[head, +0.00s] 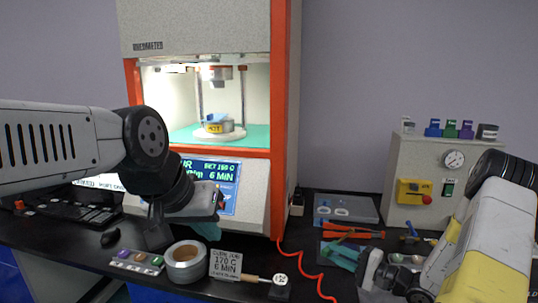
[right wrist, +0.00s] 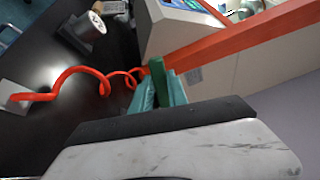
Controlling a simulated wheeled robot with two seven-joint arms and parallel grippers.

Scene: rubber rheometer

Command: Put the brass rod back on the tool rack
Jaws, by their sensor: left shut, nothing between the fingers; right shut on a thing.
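My right gripper (head: 345,255) has teal fingers and hangs over the right front of the bench. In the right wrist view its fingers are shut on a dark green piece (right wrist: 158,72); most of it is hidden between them. My left gripper (head: 205,228) is shut and empty in front of the machine's display. I cannot pick out the brass rod for certain. A thin tan rod-like piece (head: 250,278) lies at the front, beside the sign. Orange-handled tools (head: 353,229) lie behind my right gripper, at what may be the tool rack; my gripper partly covers this area.
The rheometer (head: 278,150) stands at the back. A coiled red cable (head: 308,268) crosses the bench. A grey control box (head: 425,180) stands at right.

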